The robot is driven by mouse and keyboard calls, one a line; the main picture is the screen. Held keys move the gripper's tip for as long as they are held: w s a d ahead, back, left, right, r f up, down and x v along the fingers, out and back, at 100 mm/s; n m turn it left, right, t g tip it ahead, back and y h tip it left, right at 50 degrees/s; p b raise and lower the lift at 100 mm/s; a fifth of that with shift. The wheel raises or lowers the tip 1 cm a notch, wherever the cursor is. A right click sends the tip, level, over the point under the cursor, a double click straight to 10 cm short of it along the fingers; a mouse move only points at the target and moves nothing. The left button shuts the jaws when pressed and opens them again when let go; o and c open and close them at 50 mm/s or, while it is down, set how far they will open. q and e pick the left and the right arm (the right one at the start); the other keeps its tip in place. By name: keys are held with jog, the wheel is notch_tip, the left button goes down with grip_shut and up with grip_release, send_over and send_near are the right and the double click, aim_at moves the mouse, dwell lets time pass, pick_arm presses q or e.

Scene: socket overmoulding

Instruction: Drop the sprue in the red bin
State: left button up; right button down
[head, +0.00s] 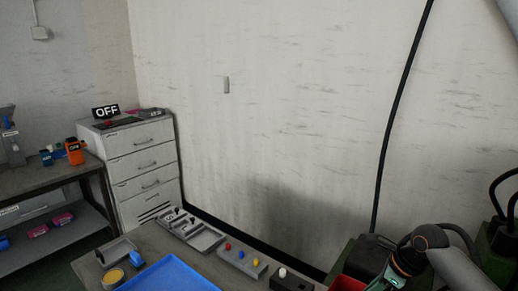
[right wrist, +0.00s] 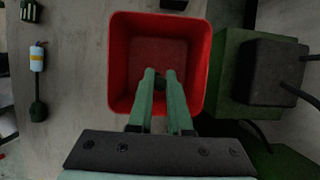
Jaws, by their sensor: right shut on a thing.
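The red bin (right wrist: 203,60) lies under my right gripper in the right wrist view, and its floor looks bare. Its red rim also shows at the bottom edge of the head view (head: 348,284). My right gripper (right wrist: 160,74) has its green fingers over the bin opening. It is shut on a small dark piece, the sprue (right wrist: 160,83), mostly hidden between the fingers. The height above the bin floor is hard to tell. In the head view my right arm comes in at the lower right, with its fingers out of frame. My left gripper is not in view.
A green machine with a dark block (right wrist: 270,72) stands close to the bin's right. A white and orange tool (right wrist: 38,60) lies at the left. In the head view, a blue tray (head: 170,276) and a block with coloured buttons (head: 242,262) sit on the table.

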jog(key=c, duration=0.8)
grip_release()
jog(key=shift+o, duration=0.2)
jog(key=v, duration=1.2)
jog(key=shift+r, duration=0.25)
jog(key=shift+s, duration=0.1)
